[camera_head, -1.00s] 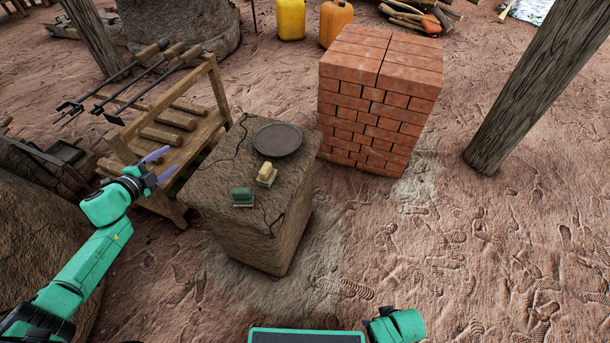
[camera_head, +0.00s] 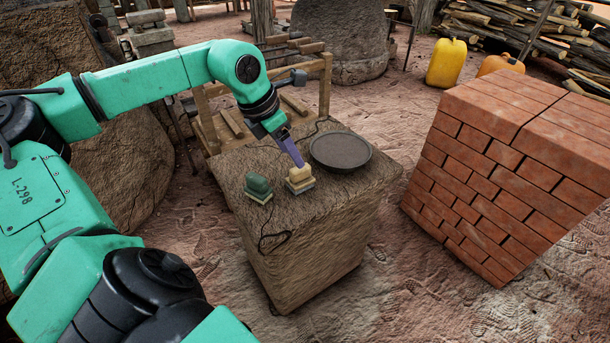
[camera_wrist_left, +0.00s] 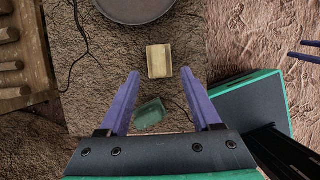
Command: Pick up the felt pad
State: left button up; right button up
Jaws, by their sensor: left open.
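Two small blocks stand on the mud-brick pedestal (camera_head: 310,245). One is cream-yellow on a pale base (camera_head: 299,178); the other is dark green on a pale base (camera_head: 258,187), to its left. I cannot tell from looks alone which is the felt pad. My left gripper (camera_head: 298,163) is open and empty, pointing down over the cream block. In the left wrist view the cream block (camera_wrist_left: 159,61) shows just ahead of and between the fingertips (camera_wrist_left: 159,73). The green block (camera_wrist_left: 149,114) shows between the fingers, nearer the palm. My right gripper (camera_wrist_left: 303,51) shows small at the right edge, fingers apart.
A dark round dish (camera_head: 341,151) lies on the pedestal behind and right of the blocks. A wooden rack (camera_head: 325,85) stands behind the pedestal, a brick stack (camera_head: 490,190) to its right. Yellow (camera_head: 446,62) and orange (camera_head: 500,65) cans stand farther back.

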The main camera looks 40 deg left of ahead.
aim_at(300, 177)
pick_arm(q)
jog(key=x, duration=0.7)
jog(key=shift+w+f, duration=0.2)
jog(key=shift+f, duration=0.05)
grip_shut()
